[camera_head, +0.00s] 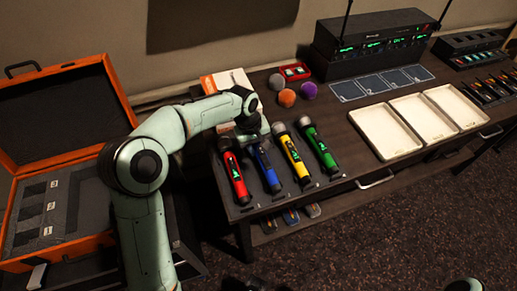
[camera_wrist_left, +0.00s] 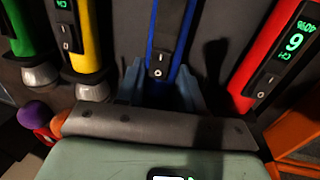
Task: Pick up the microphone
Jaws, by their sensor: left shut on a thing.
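Several microphones lie side by side on the dark desk, with red, blue, yellow and green bodies. My left gripper (camera_head: 250,135) is shut on the blue microphone (camera_head: 266,168) near its head end. In the left wrist view the blue body (camera_wrist_left: 165,40) runs between the two fingers (camera_wrist_left: 160,88), and its head is hidden by the gripper. The red microphone (camera_head: 236,178) is to its left, the yellow microphone (camera_head: 291,155) and green microphone (camera_head: 319,147) to its right. Whether the blue one touches the desk is unclear.
An open orange case (camera_head: 65,160) stands at the left. Coloured foam balls (camera_head: 287,97) and a red box (camera_head: 294,71) are behind the microphones. White trays (camera_head: 385,132), blue cards (camera_head: 384,82) and a black receiver (camera_head: 375,42) occupy the right side.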

